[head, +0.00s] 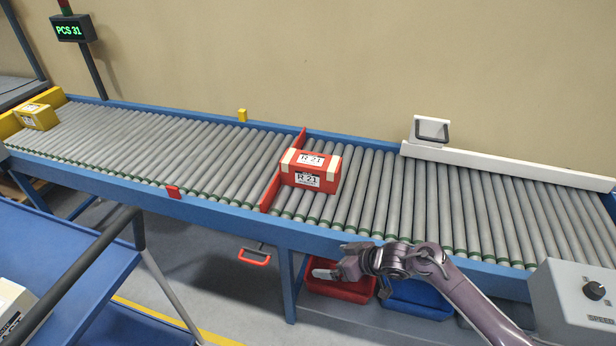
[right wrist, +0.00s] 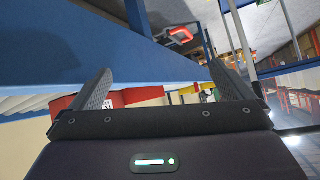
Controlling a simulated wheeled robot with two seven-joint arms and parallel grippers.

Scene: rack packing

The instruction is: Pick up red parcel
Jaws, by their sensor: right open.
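The red parcel (head: 311,170) with white R 21 labels sits on the conveyor rollers, against the right side of a red divider bar. My right gripper (head: 322,273) is in front of the conveyor's near rail, lower in the head view than the parcel and apart from it. In the right wrist view the two fingers of my right gripper (right wrist: 168,88) are spread, with nothing between them. A red patch at the left finger may be the parcel or the divider; I cannot tell. My left gripper is not in view.
The roller conveyor has a blue rail (head: 110,172) along its near side. The red divider bar (head: 272,187) crosses the rollers. A yellow parcel (head: 38,118) stands at the far left. A control box (head: 572,305) stands at the lower right. Rollers right of the red parcel are clear.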

